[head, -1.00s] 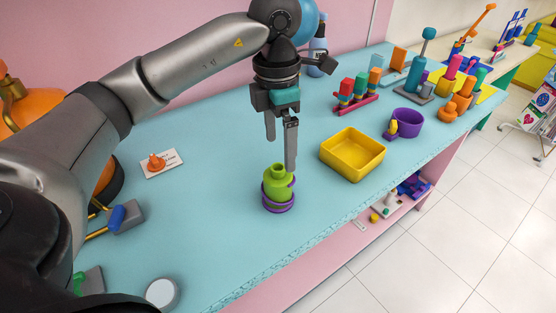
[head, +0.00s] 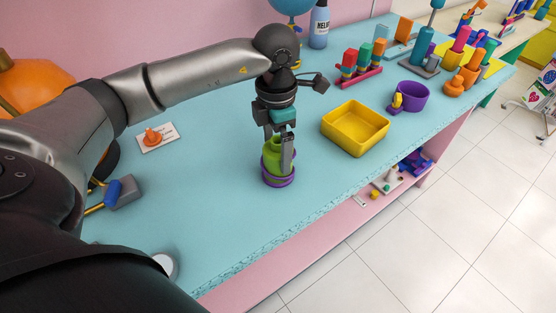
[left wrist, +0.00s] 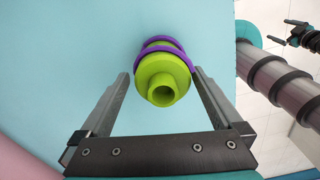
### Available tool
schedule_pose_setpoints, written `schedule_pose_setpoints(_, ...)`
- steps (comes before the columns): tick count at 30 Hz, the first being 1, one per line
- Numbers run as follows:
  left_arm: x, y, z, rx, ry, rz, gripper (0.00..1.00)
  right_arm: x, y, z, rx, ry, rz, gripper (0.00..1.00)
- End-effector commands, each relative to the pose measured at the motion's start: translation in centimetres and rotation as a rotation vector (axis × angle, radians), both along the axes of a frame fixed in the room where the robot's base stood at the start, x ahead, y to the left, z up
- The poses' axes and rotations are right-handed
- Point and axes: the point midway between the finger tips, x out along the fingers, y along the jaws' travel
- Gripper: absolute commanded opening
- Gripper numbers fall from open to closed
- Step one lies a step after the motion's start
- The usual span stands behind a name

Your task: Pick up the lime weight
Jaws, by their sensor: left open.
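The lime weight (head: 272,163) stands upright on the blue table, with a purple ring (head: 280,181) around its lower part. In the left wrist view the lime weight (left wrist: 163,78) shows from above, with its round neck facing the camera and the purple ring (left wrist: 165,42) behind its body. My left gripper (head: 279,165) points down over the weight in the head view, one finger in front of it. In the left wrist view the fingers (left wrist: 160,75) are apart, one on each side, with gaps to the weight. My right gripper is not seen in the head view.
A yellow tray (head: 356,128) stands right of the weight, with a purple cup (head: 412,96) beyond it. A card with an orange weight (head: 153,137) lies to the left. The table's front edge is close. Blue table around the weight is clear.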

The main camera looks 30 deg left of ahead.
Motion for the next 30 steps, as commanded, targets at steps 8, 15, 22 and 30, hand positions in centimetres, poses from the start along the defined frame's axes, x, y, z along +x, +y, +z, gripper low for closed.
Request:
schedule_pose_setpoints(8, -0.1, -0.4, -4.1, 0.001, 0.003, -0.002, 1.0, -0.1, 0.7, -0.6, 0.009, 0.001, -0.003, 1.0)
schedule_pose_setpoints(15, 0.0, -0.4, -4.2, 0.001, 0.001, -0.002, 0.99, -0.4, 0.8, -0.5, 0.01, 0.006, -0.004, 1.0)
schedule_pose_setpoints(22, 0.0, -0.4, -4.1, 0.001, 0.001, -0.002, 0.73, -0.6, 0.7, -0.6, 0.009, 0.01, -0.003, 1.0)
schedule_pose_setpoints(30, 0.0, -0.5, -4.1, 0.001, 0.001, -0.002, 0.43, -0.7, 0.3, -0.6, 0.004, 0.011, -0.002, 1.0)
